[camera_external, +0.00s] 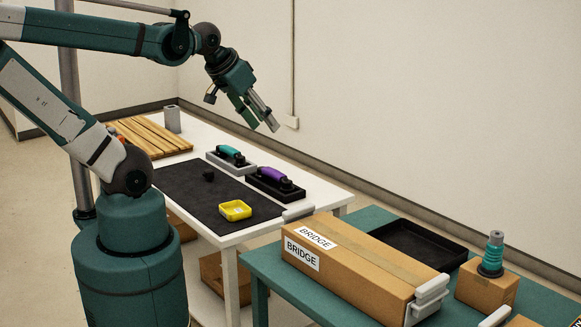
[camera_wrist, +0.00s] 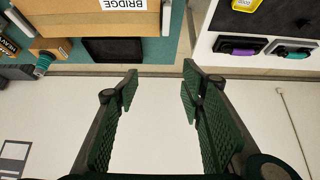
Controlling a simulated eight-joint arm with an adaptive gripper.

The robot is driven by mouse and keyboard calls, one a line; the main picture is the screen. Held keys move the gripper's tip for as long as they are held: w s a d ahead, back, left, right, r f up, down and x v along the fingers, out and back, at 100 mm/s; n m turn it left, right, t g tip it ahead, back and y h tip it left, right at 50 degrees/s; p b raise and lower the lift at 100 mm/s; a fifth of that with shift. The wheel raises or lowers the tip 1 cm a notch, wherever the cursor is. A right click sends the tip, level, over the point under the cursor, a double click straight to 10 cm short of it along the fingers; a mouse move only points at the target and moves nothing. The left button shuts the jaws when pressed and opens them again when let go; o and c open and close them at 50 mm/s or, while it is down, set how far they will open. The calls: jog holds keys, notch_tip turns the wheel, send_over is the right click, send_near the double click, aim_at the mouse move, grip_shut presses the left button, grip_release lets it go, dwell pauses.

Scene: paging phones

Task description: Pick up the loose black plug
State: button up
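The small black plug (camera_external: 208,176) lies on the dark mat (camera_external: 180,190) on the white table, behind and left of the yellow tray. I cannot make the plug out in the wrist view. My gripper (camera_external: 268,122) is high above the table's far side, well apart from the plug. In the wrist view my gripper (camera_wrist: 160,78) has its two green fingers wide apart with nothing between them. A teal handset on a grey base (camera_external: 231,158) and a purple handset on a black base (camera_external: 275,183) stand beside the mat.
The yellow tray (camera_external: 235,210) sits at the mat's near end. Wooden slats (camera_external: 150,138) and a grey cylinder (camera_external: 172,119) are at the far end. A teal table (camera_external: 262,268) holds a long BRIDGE box (camera_external: 350,262) and a black tray (camera_external: 420,240). A wall stands behind.

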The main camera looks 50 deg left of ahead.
dwell(0.8)
jog(key=w+a+n+g+y+b, duration=0.15)
jog(key=w+a+n, duration=0.35)
jog(key=w+a, duration=0.85)
jog(key=w+a+f+n+g, duration=0.1)
jog(key=w+a+f+n, duration=0.2)
jog(key=a, duration=0.5)
jog(key=w+a+f+n+g, duration=0.1)
jog(key=w+a+f+g, duration=0.2)
jog(key=a, duration=0.5)
jog(key=n+g+h+b, duration=0.2)
jog(key=n, duration=0.6)
send_over(210, 172)
jog(key=shift+y, duration=0.25)
notch_tip(210, 172, down, 28)
jog(key=shift+w+r, duration=0.1)
jog(key=shift+r, duration=0.05)
jog(key=shift+f, duration=1.3)
